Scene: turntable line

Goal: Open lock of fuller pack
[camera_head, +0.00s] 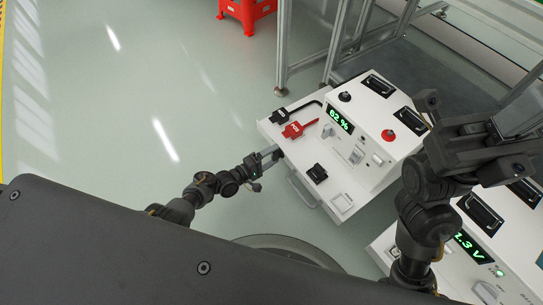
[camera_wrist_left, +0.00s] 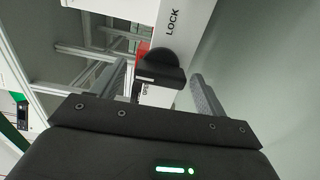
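A white pack (camera_head: 375,158) in the head view has a green display (camera_head: 340,118) reading 62 %. A second white pack (camera_head: 515,240) at the lower right has a partly hidden display (camera_head: 468,245) ending in ".3 V"; no percentage is visible on it. My left gripper (camera_head: 270,155) is at the near left edge of the 62 % pack. In the left wrist view, a black lock knob (camera_wrist_left: 158,68) shows between the open fingers, with LOCK above it and OPEN below. Contact cannot be told. My right gripper (camera_head: 475,135) is above the packs, its opening unclear.
A red plug (camera_head: 298,129) and a black plug (camera_head: 281,115) lie on the 62 % pack. A black block (camera_head: 317,173) and a red button (camera_head: 388,135) are also on it. A metal frame (camera_head: 283,45) stands behind. Floor at left is clear.

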